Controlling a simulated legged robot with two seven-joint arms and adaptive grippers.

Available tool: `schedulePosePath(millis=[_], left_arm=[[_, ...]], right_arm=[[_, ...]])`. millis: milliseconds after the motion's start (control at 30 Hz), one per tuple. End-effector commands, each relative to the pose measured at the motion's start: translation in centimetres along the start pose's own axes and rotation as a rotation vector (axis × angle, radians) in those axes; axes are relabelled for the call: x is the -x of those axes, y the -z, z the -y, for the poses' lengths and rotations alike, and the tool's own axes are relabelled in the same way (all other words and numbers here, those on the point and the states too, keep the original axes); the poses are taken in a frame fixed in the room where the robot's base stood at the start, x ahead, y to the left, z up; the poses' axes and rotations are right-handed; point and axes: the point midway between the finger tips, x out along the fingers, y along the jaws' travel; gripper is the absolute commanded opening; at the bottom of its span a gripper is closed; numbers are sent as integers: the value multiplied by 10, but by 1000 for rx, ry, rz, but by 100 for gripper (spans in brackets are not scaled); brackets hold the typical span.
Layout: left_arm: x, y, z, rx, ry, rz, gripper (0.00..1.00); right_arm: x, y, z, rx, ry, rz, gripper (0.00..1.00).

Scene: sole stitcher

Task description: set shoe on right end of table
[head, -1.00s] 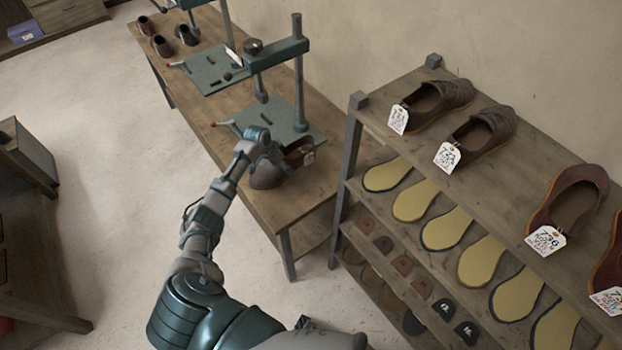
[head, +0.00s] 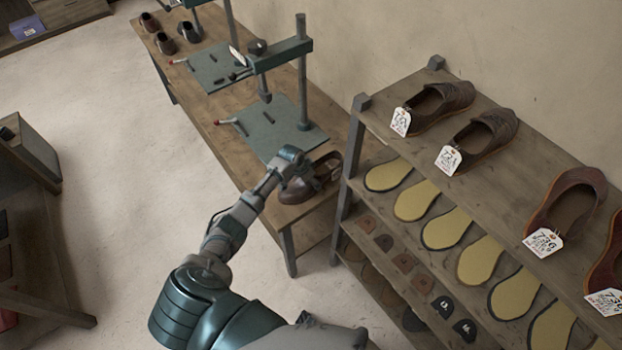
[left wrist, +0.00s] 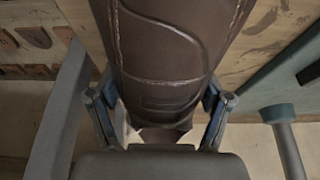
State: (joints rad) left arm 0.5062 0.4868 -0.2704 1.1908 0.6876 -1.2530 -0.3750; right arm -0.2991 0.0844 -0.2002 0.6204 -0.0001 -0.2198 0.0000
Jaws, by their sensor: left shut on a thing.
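A dark brown shoe (head: 296,194) is at the near right end of the long wooden table (head: 262,212), close to the shelf. My left gripper (head: 293,166) is over the shoe and shut on it, hiding part of its upper. In the left wrist view the brown, stitched shoe (left wrist: 165,45) fills the space between the two fingers of my left gripper (left wrist: 160,105). I cannot tell whether the sole touches the table top. My right gripper is not in view.
A sole stitcher with a teal plate (head: 275,130) and post stands on the table just behind the shoe. Another stitcher plate (head: 215,68) and several shoes (head: 165,43) are farther back. A shelf rack (head: 400,150) with shoes and soles stands close on the right.

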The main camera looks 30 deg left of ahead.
Motion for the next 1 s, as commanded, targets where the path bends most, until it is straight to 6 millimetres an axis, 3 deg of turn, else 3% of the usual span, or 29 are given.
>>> schedulePosePath(millis=[33, 100, 533, 1000], left_arm=[[0, -1, 0, 0, 1, 3, 86], [0, -1, 0, 0, 1, 3, 100], [7, 0, 1, 0, 2, 1, 100], [100, 0, 1, -2, 2, 1, 100]], right_arm=[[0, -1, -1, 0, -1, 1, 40], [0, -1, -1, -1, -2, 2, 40], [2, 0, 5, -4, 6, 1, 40], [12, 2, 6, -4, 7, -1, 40]])
